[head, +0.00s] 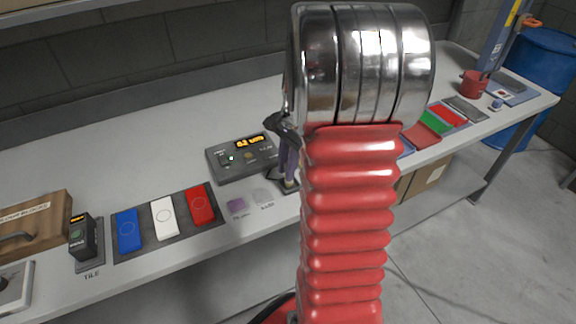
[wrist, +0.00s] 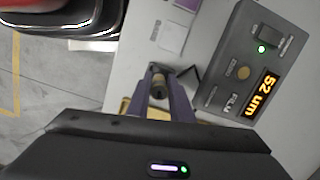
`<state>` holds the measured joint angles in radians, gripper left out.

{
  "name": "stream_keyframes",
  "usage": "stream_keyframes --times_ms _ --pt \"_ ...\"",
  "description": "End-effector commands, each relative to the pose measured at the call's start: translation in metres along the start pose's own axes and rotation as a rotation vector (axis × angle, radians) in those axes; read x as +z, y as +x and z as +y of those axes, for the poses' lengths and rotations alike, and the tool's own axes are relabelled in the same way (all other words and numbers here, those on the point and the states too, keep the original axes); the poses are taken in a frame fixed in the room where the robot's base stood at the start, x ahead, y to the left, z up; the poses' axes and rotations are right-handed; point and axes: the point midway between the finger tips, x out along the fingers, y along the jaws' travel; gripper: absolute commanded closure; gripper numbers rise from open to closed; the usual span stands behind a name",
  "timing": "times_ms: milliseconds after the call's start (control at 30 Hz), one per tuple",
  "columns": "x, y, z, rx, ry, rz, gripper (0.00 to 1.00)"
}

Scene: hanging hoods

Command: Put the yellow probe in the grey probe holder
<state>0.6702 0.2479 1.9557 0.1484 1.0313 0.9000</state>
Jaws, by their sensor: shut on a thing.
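My gripper (wrist: 160,80) is shut on the probe (wrist: 158,88), whose brass-coloured end shows between the two purple-grey fingers in the wrist view. A yellow-tan patch shows behind the fingers. In the head view my gripper (head: 289,172) points down just right of the gauge box. A dark grey angular piece (wrist: 189,73), perhaps the probe holder, lies close by the fingertips. In the head view a dark base (head: 289,187) shows beneath the fingers. I cannot tell whether the probe touches or sits in it. The yellow probe is mostly hidden in the head view.
The grey gauge box (head: 243,157) reads 52 um and stands left of my gripper. Blue, white and red plates lie on a dark mat (head: 145,246). Purple and grey patches (head: 236,205) lie near the front edge. My red arm hides the bench's middle right.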

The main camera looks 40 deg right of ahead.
Motion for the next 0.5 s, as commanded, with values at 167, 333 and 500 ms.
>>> stream_keyframes --times_ms 167,333,500 --pt "-0.0002 0.0026 0.0001 0.0 0.0 0.0 1.0" --pt "-0.0003 0.0032 0.0 0.0 0.0 0.0 0.73" --pt "-0.0003 0.0031 0.0 0.0 0.0 0.0 0.61"
